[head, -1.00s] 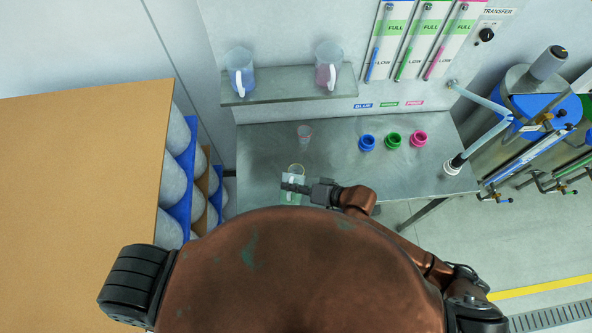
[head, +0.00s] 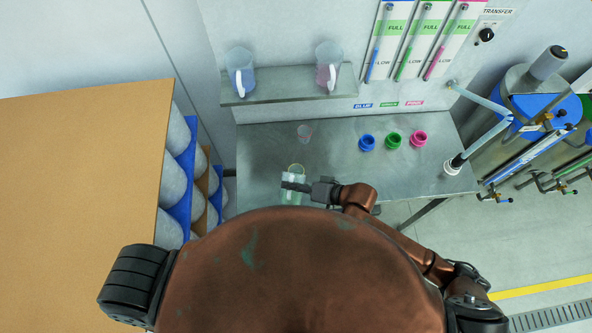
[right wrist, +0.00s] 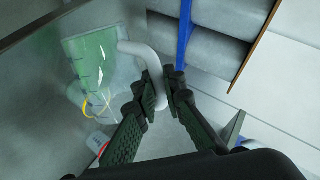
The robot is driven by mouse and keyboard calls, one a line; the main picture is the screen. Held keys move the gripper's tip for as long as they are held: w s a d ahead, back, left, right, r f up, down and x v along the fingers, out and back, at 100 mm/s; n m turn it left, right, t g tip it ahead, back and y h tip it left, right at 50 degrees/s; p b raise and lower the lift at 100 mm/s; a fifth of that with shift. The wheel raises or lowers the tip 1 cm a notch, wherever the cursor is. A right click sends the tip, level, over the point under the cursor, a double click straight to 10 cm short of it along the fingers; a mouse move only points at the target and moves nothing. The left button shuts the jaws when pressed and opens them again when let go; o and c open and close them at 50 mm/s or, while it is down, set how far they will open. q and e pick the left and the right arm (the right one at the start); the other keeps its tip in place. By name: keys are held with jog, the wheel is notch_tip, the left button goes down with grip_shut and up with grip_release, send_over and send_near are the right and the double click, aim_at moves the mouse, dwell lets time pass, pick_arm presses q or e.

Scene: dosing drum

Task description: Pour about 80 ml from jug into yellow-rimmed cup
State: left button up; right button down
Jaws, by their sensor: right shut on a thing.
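The jug (head: 292,192) is clear, with green liquid inside and a white handle. My right gripper (head: 300,186) is shut on the handle. The right wrist view shows the jug (right wrist: 92,58) at upper left and the handle between the fingers (right wrist: 162,92). The yellow-rimmed cup (head: 297,167) is just beyond the jug in the head view, partly hidden by it. Its yellow rim (right wrist: 86,107) shows by the jug's edge in the wrist view. I cannot tell how far the jug is tilted or whether liquid flows. My left gripper is not in view.
A small clear cup with a reddish rim (head: 304,133) stands farther back on the metal table (head: 260,150). Blue (head: 367,142), green (head: 394,140) and pink (head: 418,138) collars are to the right. Two jugs (head: 240,75) (head: 328,68) stand on the shelf (head: 290,84).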

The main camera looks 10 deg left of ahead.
aim_at(289, 197)
jog(key=shift+w+r+m+g, duration=0.3)
jog(key=shift+w+r+g, duration=0.1)
jog(key=shift+w+r, duration=0.1)
dwell(1.7)
jog(key=shift+w+r+p, duration=0.2)
jog(key=shift+w+p, duration=0.35)
jog(key=shift+w, duration=0.2)
dwell(1.2)
jog(key=shift+n+t, duration=0.7)
jog(key=shift+t, duration=0.1)
jog(key=s+f+b, duration=0.1)
jog(key=s, duration=0.1)
jog(key=s+f, duration=0.2)
jog(key=shift+s+f+b, duration=0.1)
jog(key=shift+s+b, duration=0.1)
jog(key=shift+b, duration=0.15)
jog(key=shift+s+n+t, duration=0.15)
jog(key=shift+n+t, duration=0.15)
jog(key=shift+s+f+y+b, duration=0.2)
jog(key=shift+f+y+b, duration=0.15)
jog(key=shift+f, duration=0.25)
jog(key=shift+s+f+n, duration=0.1)
jog(key=shift+s+n, duration=0.1)
jog(key=shift+n, duration=0.1)
jog(key=shift+s+t, duration=0.15)
jog(key=shift+t, duration=0.25)
